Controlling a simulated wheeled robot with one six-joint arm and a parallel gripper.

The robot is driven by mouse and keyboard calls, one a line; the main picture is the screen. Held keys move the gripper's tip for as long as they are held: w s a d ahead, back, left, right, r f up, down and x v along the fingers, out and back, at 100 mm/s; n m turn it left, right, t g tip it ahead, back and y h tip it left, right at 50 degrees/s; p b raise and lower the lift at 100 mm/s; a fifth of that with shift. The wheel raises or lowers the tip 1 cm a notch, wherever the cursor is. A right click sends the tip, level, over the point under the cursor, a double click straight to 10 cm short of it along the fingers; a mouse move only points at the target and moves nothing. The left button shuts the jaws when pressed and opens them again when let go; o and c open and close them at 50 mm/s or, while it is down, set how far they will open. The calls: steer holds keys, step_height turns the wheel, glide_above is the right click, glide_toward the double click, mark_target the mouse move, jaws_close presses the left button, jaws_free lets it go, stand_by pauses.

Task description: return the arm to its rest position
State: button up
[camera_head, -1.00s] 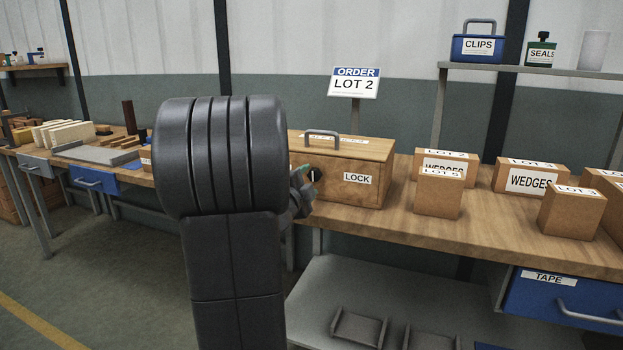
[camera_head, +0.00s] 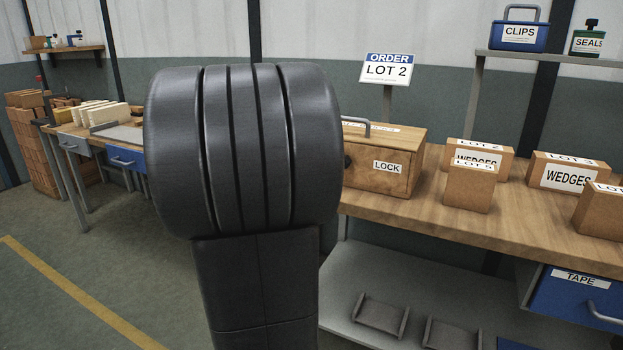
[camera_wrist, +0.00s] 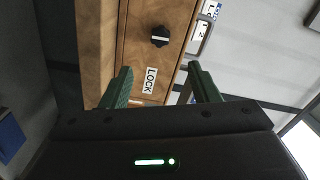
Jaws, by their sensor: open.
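My gripper (camera_wrist: 162,84) shows in the wrist view with its two green fingers apart and nothing between them. Beyond the fingertips is the front of a wooden box (camera_wrist: 181,35) with a LOCK label and a black knob (camera_wrist: 160,36); the fingers look clear of both. In the head view my dark arm fills the middle and hides the gripper. The same wooden box (camera_head: 405,142) stands on the bench just right of my arm, with a grey handle on top. Its knob is partly beside the arm's edge.
The wooden bench (camera_head: 540,228) runs right, with several cartons, one a WEDGES box (camera_head: 568,172). A lower grey shelf (camera_head: 365,275) lies beneath. The floor (camera_head: 110,260) at left is open.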

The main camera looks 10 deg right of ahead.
steer(key=b+x, duration=0.1)
steer(key=x, duration=1.2)
steer(key=shift+w+d, duration=0.25)
steer(key=shift+w, duration=0.05)
